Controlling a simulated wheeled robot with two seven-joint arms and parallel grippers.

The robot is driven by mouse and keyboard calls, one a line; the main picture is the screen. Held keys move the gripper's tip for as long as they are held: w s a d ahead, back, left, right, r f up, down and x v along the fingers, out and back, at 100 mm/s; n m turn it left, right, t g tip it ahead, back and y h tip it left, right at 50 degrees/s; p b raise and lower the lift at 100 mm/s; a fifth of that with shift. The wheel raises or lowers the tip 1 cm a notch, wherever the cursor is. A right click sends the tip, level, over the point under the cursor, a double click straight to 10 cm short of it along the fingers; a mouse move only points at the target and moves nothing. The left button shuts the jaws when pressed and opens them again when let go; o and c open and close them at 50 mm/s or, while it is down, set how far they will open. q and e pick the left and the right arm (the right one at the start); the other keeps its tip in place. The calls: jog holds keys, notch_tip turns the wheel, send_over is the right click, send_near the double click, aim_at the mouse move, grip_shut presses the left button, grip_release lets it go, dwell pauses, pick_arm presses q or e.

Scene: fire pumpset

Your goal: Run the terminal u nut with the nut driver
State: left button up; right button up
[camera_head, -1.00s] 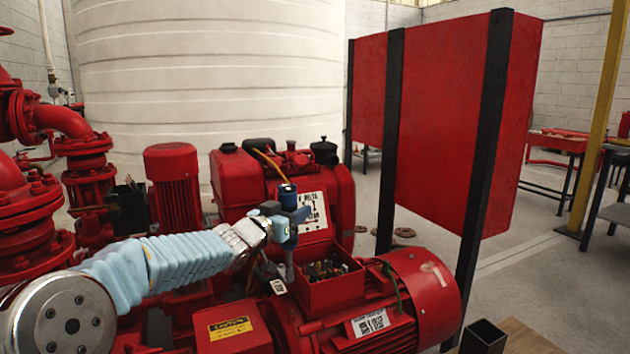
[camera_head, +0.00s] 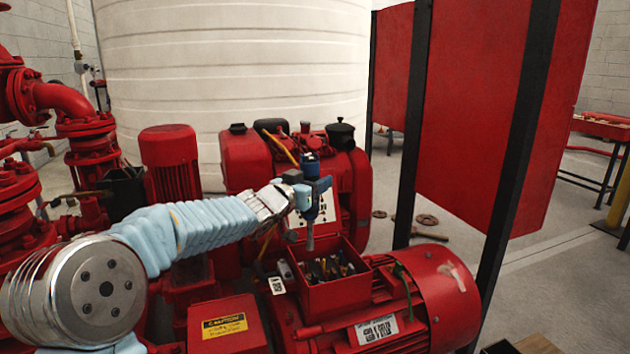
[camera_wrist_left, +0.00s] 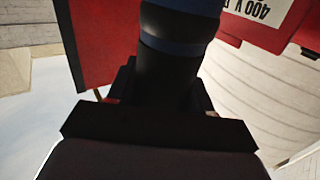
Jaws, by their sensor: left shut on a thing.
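My left gripper (camera_head: 299,194) is shut on the nut driver (camera_head: 310,171), a blue and black tool held upright with its grey shaft pointing down. The shaft's lower end is just above the open red terminal box (camera_head: 337,295) on the motor, near its back left edge. Inside the box are several terminals and wires (camera_head: 328,268). The terminal U nut is too small to make out. In the left wrist view the driver's dark body (camera_wrist_left: 168,75) stands between the black fingers. My right gripper is not in view.
The red motor (camera_head: 430,290) lies to the right of the box. A red box with a yellow caution label (camera_head: 225,325) is in front. Red pipes (camera_head: 85,150) stand at left. Tall red panels on black posts (camera_head: 480,110) rise at right, with open floor beyond.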

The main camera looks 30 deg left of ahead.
aim_at(308, 222)
pick_arm(q)
notch_tip(308, 222, down, 6)
jog(key=b, duration=0.5)
jog(key=shift+f, duration=0.25)
jog(key=shift+f+b, duration=0.7)
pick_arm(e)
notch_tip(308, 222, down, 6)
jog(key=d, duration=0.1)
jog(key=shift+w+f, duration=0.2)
pick_arm(q)
jog(key=shift+f+b, duration=0.5)
jog(key=shift+f, duration=0.05)
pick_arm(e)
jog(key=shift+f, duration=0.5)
pick_arm(q)
jog(key=shift+f, duration=0.3)
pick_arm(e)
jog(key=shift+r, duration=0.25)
pick_arm(q)
notch_tip(308, 222, up, 6)
jog(key=p, duration=0.6)
jog(key=shift+r, duration=0.15)
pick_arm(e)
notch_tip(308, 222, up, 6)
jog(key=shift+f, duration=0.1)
